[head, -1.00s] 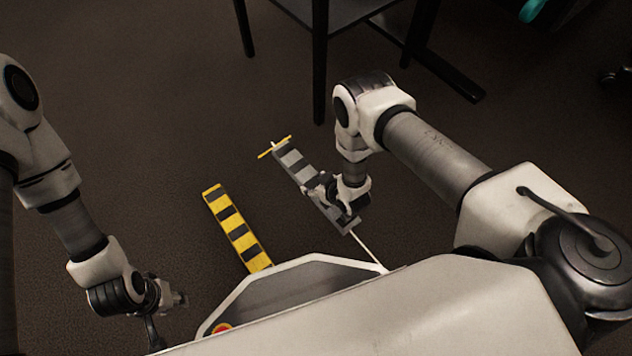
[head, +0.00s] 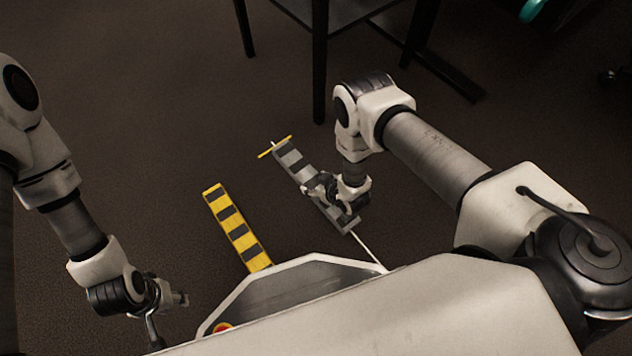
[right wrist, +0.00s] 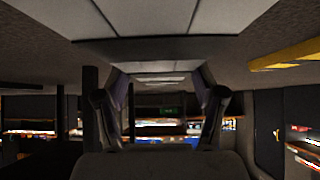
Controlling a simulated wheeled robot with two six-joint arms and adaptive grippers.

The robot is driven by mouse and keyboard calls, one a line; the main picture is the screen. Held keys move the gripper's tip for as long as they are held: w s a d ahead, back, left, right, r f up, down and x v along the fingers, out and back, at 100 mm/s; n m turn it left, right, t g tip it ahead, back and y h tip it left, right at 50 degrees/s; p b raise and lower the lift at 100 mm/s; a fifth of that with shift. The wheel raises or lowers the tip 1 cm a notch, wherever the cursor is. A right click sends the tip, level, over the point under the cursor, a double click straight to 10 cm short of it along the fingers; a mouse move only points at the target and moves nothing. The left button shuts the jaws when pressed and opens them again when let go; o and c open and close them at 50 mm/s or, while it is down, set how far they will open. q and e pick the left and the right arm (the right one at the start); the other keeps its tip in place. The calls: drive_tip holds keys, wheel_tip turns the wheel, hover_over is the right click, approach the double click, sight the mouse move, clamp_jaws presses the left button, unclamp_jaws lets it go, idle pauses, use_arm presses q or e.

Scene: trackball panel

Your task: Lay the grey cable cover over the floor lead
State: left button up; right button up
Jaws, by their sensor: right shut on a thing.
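The grey cable cover (head: 292,160), banded light grey and dark, lies lengthwise along the line of the floor lead. The white floor lead (head: 366,250) shows beyond the cover's near end, and a short bit shows at its far end. My right gripper (head: 324,188) is shut on the cover around its middle and hides part of it. Whether the cover rests fully on the floor is hard to tell. My left gripper (head: 168,308) is open and empty, low at the left.
A yellow-and-black striped cover (head: 238,228) lies left of the grey one, with bare floor between. A thin yellow strip (head: 274,147) crosses the lead at the far end. A black table's leg (head: 320,70) stands behind. The floor at far left is clear.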

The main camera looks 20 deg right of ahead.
drive_tip(key=shift+f+b, duration=1.4)
drive_tip(key=shift+f, duration=0.25)
drive_tip(key=o, duration=1.5)
drive_tip(key=shift+o, duration=0.2)
drive_tip(key=v, duration=1.2)
